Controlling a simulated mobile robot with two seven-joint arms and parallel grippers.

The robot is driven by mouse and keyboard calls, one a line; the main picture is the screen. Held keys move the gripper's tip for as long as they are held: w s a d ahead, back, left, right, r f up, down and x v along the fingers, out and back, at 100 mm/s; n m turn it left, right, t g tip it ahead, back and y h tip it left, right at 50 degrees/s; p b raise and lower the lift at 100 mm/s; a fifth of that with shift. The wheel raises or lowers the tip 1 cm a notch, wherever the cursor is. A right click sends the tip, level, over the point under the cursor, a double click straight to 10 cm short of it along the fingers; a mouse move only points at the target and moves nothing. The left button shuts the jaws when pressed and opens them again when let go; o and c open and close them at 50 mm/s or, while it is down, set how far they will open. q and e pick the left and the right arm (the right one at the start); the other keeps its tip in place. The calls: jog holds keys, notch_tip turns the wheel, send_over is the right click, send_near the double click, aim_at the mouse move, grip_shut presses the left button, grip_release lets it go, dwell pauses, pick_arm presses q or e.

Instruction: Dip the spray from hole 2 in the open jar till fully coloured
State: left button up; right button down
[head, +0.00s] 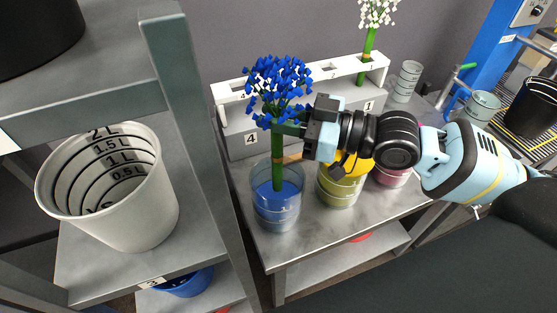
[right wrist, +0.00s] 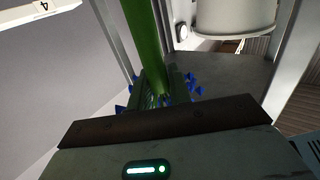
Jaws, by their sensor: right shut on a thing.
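The spray (head: 278,85) has a thick green stem with a tan band and a head of blue flowers. It stands upright over the open jar (head: 276,212), which holds blue liquid. The stem's lower end is inside the jar, at or in the liquid; I cannot tell how deep. My right gripper (head: 288,130) is shut on the stem just below the flower head. The right wrist view shows the green stem (right wrist: 145,40) between the fingers, with blue petals beside them. My left gripper is not in view.
A white rack (head: 235,95) with numbered holes stands behind, with a white spray (head: 378,12) at hole 1. Yellow (head: 340,185) and pink (head: 392,177) jars stand right of the blue one. A metal shelf post (head: 190,120) and a large measuring bucket (head: 150,205) are at left.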

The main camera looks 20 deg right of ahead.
aim_at(277, 101)
jog(key=shift+r+p, duration=0.7)
jog(key=shift+r, duration=0.95)
jog(key=shift+r+p, duration=0.85)
jog(key=shift+r, duration=1.15)
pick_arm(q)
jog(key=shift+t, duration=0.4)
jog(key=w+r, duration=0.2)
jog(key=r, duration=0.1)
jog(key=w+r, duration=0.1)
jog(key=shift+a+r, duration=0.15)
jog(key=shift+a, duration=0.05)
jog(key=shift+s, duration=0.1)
